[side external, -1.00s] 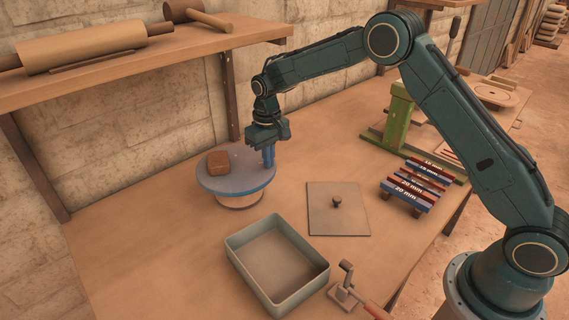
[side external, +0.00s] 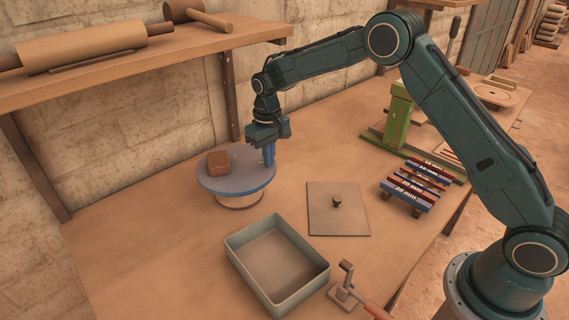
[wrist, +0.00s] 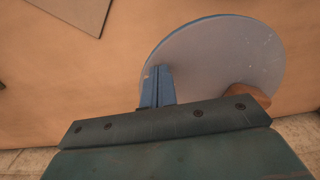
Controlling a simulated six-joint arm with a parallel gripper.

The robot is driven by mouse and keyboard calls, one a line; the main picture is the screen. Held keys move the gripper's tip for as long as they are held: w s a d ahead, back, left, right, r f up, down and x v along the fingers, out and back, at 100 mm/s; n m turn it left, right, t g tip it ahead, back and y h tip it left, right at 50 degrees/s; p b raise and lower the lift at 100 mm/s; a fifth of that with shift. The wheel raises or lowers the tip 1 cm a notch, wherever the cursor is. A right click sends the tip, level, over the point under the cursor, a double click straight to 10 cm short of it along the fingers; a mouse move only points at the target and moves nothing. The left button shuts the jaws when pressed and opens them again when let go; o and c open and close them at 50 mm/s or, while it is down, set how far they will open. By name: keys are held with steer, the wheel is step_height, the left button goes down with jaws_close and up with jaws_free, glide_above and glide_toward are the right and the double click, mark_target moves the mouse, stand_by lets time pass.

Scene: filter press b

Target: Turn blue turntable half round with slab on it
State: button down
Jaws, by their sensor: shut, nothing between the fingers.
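The blue turntable (side external: 236,182) stands on the bench on a pale round base, its top grey with a blue rim. A brown clay slab (side external: 218,163) sits on the top at its left side; in the wrist view the slab (wrist: 250,94) is partly hidden by my gripper's body. My gripper (side external: 269,160) points down at the right edge of the turntable. Its blue fingers are together with nothing between them. In the wrist view the fingers (wrist: 158,84) overlap the turntable (wrist: 215,60) near its rim. I cannot tell whether the fingertips touch it.
A grey open tray (side external: 240,246) and a flat square lid (side external: 338,222) with a knob lie in front. A rack of marked strips (side external: 417,186) and a green press (side external: 402,118) stand to the right. A wooden shelf (side external: 150,55) hangs above the turntable's left.

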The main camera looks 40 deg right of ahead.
steer(key=shift+r, duration=3.35)
glide_toward(250, 184)
steer(key=a+r, duration=0.1)
steer(key=a, duration=0.1)
steer(key=shift+w+r, duration=0.1)
steer(key=shift+w, duration=0.2)
steer(key=shift+f, duration=3.3)
steer(key=shift+f, duration=0.8)
steer(key=shift+s+d, duration=0.2)
steer(key=shift+d, duration=0.45)
steer(key=shift+s+d, duration=0.1)
steer(key=shift+d, duration=0.2)
